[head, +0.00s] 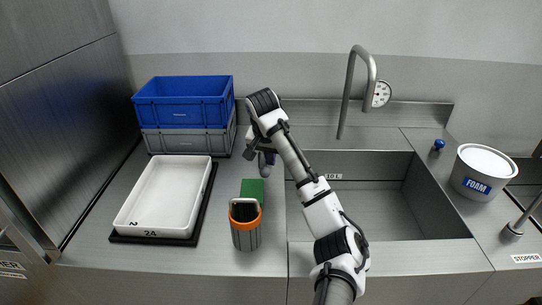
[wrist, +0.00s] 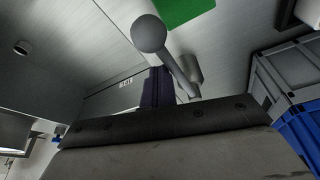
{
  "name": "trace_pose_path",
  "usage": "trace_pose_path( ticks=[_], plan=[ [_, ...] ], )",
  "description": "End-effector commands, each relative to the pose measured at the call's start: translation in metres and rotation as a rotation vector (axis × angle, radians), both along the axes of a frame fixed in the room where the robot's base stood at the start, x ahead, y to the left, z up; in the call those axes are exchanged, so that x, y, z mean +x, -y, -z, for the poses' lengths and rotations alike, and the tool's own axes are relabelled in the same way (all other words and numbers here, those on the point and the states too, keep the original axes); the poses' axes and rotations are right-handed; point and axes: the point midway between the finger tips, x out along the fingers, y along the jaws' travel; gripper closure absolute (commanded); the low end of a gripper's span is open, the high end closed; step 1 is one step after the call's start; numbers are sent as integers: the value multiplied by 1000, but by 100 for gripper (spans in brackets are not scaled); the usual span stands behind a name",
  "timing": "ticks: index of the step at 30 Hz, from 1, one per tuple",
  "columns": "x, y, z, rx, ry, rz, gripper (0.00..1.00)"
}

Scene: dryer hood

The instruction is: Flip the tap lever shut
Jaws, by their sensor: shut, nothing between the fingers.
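The tap lever (wrist: 172,62), a grey rod with a round ball end, shows in the wrist view, slanting from a short grey cylinder. My gripper's dark fingers (wrist: 157,88) are shut and empty beside the rod. Whether they touch the lever I cannot tell. In the head view my gripper (head: 268,165) is low over the counter, left of the sink, and the lever is not distinguishable there behind my arm. A curved grey tap spout (head: 345,95) rises behind the sink.
A blue crate (head: 185,112) on a grey crate (head: 185,142) stands at the back left. A white tray (head: 165,195), a green block (head: 252,189) and an orange-rimmed grey bin (head: 246,232) are in front. Right of the sink (head: 420,210) are a blue knob (head: 438,145) and a foam tub (head: 483,172).

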Motion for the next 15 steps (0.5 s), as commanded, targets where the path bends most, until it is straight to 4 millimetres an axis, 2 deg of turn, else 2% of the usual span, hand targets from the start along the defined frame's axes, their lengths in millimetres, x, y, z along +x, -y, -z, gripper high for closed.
trace_pose_path(
  ticks=[7,15],
  plan=[
    [0,-2,0,1,-1,86,100],
    [1,-4,0,3,2,107,100]
  ],
)
